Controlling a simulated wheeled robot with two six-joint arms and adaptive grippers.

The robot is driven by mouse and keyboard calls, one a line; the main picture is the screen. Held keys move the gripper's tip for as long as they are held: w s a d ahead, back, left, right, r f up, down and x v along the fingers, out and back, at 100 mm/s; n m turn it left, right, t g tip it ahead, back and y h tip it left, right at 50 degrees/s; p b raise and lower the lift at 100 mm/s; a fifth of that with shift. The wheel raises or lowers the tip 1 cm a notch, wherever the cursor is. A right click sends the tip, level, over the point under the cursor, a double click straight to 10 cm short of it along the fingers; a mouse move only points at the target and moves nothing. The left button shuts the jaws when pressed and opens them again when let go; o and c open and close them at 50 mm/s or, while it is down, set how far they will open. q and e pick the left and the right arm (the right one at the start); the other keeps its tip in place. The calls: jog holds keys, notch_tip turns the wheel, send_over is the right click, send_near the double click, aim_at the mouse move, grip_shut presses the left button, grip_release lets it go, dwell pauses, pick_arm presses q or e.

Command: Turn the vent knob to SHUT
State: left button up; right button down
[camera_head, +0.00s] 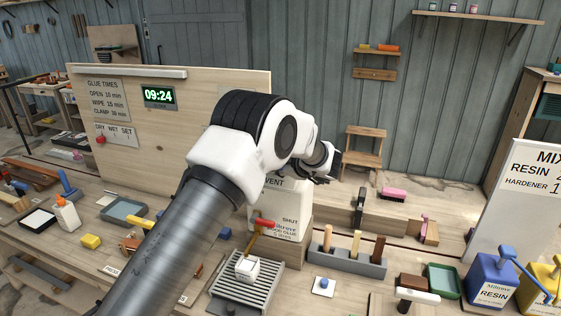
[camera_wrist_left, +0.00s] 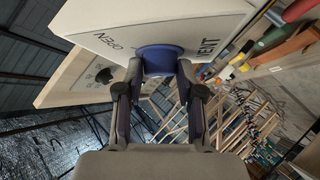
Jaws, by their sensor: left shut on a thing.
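In the left wrist view the blue round knob (camera_wrist_left: 158,55) sticks out of the white box face (camera_wrist_left: 150,22), between the words OPEN and VENT. My left gripper (camera_wrist_left: 160,69) is shut on the knob, one finger at each side. I cannot tell which mark the knob points to. My right gripper is in neither view.
A wooden panel (camera_head: 150,150) with a clock stands behind the bench.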

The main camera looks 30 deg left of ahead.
pick_arm(q)
jog(key=o, duration=1.1)
jog(key=shift+o, duration=0.2)
jog(key=v, duration=1.2)
jog(key=shift+w+a, duration=0.1)
